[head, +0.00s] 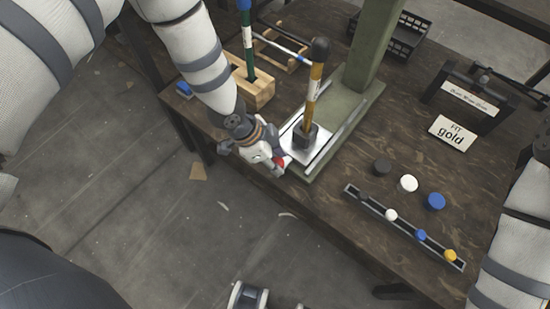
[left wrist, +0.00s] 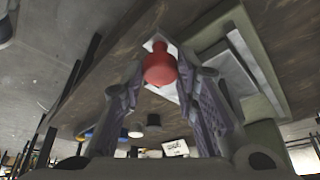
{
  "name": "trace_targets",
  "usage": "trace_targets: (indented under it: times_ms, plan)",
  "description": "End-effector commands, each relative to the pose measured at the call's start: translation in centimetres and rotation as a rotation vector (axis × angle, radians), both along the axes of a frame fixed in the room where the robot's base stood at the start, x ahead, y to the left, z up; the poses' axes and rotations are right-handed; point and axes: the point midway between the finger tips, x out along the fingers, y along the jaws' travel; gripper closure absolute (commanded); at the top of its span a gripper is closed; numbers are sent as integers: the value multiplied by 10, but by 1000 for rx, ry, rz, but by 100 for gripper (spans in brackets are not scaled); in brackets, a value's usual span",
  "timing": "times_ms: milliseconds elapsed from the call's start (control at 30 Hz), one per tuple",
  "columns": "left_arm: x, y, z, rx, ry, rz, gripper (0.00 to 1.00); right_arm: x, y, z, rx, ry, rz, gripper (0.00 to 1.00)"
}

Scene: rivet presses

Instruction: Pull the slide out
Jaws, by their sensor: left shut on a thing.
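The slide is a pale plate (head: 322,150) lying in the green base of a press (head: 375,50), with a red knob (head: 281,161) at its front end. A dark block (head: 305,139) with an upright orange, black-tipped rod (head: 315,85) stands over the plate. My right gripper is out of view.
Left of the press stands a wooden block (head: 253,90) with a green and blue rod. A rail (head: 405,228) with coloured caps lies to the right, near a small sign (head: 453,133). A black crate (head: 405,38) is behind. The floor before the table is mostly clear.

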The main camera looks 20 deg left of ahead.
Motion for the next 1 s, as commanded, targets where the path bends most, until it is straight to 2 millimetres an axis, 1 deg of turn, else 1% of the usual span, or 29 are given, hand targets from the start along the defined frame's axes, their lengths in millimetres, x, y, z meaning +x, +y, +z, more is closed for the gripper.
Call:
trace_targets:
  times_ms: [33, 100, 133, 200, 467, 567, 667, 800, 900, 1000]
  plan:
    - [-6, 2, -2, 8, 15, -2, 100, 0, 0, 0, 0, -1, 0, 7]
    - [-6, 3, -2, 8, 16, -2, 100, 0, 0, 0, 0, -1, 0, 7]
    - [-6, 3, -2, 9, 16, -2, 68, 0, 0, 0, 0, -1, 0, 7]
    - [-6, 3, -2, 9, 16, -2, 53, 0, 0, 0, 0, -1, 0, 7]
    - [-4, 2, -1, 5, 10, -2, 53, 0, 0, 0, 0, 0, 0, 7]
    - [-4, 4, 5, 5, 8, -1, 53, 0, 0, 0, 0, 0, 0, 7]
    - [-7, 11, 25, 5, 6, 1, 53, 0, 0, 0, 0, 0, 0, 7]
    - [-13, 25, 62, 4, 6, 3, 53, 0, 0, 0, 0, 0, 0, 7]
    - [-17, 33, 84, 3, 7, 1, 53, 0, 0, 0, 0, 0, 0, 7]
    - [-20, 39, 100, 4, 8, 1, 53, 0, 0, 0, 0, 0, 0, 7]
